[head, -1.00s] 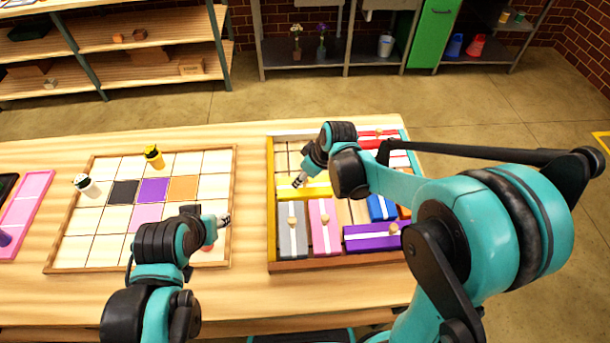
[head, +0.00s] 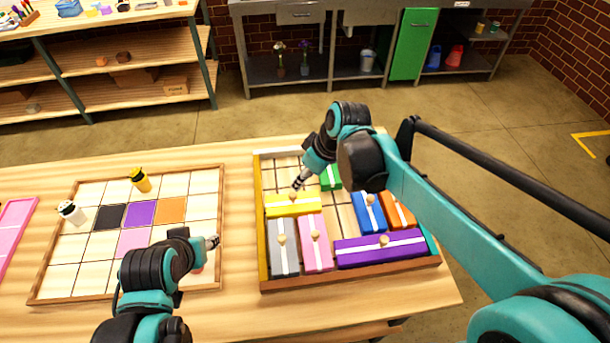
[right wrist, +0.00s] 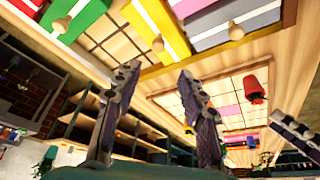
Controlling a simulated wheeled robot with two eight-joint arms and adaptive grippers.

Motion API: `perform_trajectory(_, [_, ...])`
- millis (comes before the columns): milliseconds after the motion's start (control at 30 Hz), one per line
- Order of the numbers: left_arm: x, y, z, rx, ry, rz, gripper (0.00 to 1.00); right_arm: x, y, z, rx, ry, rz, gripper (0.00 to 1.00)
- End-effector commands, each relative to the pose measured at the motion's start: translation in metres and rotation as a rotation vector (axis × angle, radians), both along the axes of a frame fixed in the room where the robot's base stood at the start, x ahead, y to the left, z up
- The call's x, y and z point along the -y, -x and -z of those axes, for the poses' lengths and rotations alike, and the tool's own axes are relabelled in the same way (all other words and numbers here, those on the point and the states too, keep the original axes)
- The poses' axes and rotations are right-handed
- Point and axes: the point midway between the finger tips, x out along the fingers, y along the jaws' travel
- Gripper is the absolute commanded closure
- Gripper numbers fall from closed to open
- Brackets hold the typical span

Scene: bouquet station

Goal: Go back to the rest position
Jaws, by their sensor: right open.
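My right gripper (head: 298,184) is over the yellow block (head: 280,210) in the block tray (head: 350,279). In the right wrist view its two fingers (right wrist: 157,72) are spread with nothing between them. My left gripper (head: 213,242) is at the right edge of the grid board (head: 75,250), close above a red object (head: 197,270) mostly hidden by my left arm. My left gripper also shows at the right of the right wrist view (right wrist: 296,130). Its finger gap is unclear, and I see nothing held.
The tray holds grey (head: 283,260), pink (head: 315,256), purple (head: 375,252), blue (head: 366,222), orange (head: 398,212) and green (head: 329,180) knobbed blocks. My right arm hides the tray's back right.

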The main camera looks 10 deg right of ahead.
Motion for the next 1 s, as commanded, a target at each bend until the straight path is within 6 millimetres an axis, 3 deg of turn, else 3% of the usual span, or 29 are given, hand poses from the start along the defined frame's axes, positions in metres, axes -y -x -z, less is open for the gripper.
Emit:
perform_trajectory(467, [0.0,0.0,0.001,0.0,0.0,0.0,0.59,0.006,0.008,-0.001,0.006,0.002,0.038,0.59])
perform_trajectory(667, [0.0,0.0,0.008,0.0,0.0,0.0,0.59,0.04,0.053,0.0,0.056,0.0,0.278,0.59])
perform_trajectory(800, [0.0,0.0,0.013,0.0,0.0,0.0,0.59,0.068,0.091,0.01,0.114,-0.022,0.493,0.59])
perform_trajectory(1000, [0.0,0.0,0.017,0.0,0.0,0.0,0.59,0.094,0.127,0.028,0.188,-0.066,0.708,0.59])
